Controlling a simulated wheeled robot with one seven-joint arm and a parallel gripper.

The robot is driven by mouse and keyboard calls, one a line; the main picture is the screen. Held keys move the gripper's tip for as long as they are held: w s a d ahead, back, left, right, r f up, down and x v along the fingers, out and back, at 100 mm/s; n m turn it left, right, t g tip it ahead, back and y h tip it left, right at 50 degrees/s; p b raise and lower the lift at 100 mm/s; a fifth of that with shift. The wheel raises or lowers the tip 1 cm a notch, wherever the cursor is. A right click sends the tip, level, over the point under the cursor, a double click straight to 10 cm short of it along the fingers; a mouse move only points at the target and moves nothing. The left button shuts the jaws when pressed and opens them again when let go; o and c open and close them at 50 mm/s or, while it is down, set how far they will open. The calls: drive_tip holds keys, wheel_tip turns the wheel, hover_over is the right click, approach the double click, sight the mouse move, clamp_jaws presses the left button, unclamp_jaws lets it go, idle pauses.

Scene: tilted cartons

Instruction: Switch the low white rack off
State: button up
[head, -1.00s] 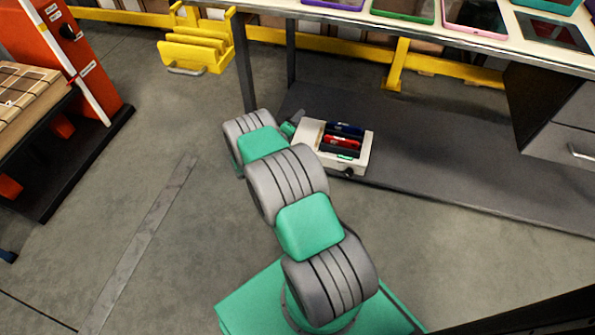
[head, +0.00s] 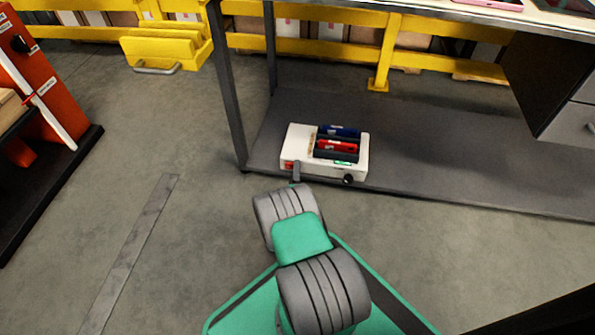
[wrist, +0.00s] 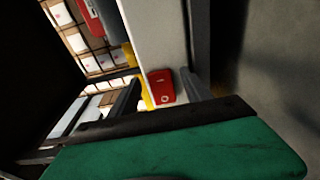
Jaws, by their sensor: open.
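The low white rack (head: 325,168) sits on the low grey shelf under the bench. It holds a blue pack (head: 340,131) and a red pack (head: 338,146). A red switch (head: 288,165) is at the left of its front face, with a green indicator (head: 343,162) and a black knob (head: 348,179) at the right. My gripper (head: 296,170) is at the left front of the rack, mostly hidden by my arm. In the wrist view my open gripper (wrist: 160,93) has its fingers on either side of the red switch (wrist: 160,84). Contact cannot be told.
The bench leg (head: 228,95) stands left of the rack. A drawer cabinet (head: 565,95) hangs at the right. A yellow bin (head: 165,45) and yellow rails (head: 330,43) are behind. The shelf (head: 450,165) is clear to the right of the rack, and the floor at left is open.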

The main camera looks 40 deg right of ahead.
drive_tip(key=shift+c, duration=0.6)
clamp_jaws()
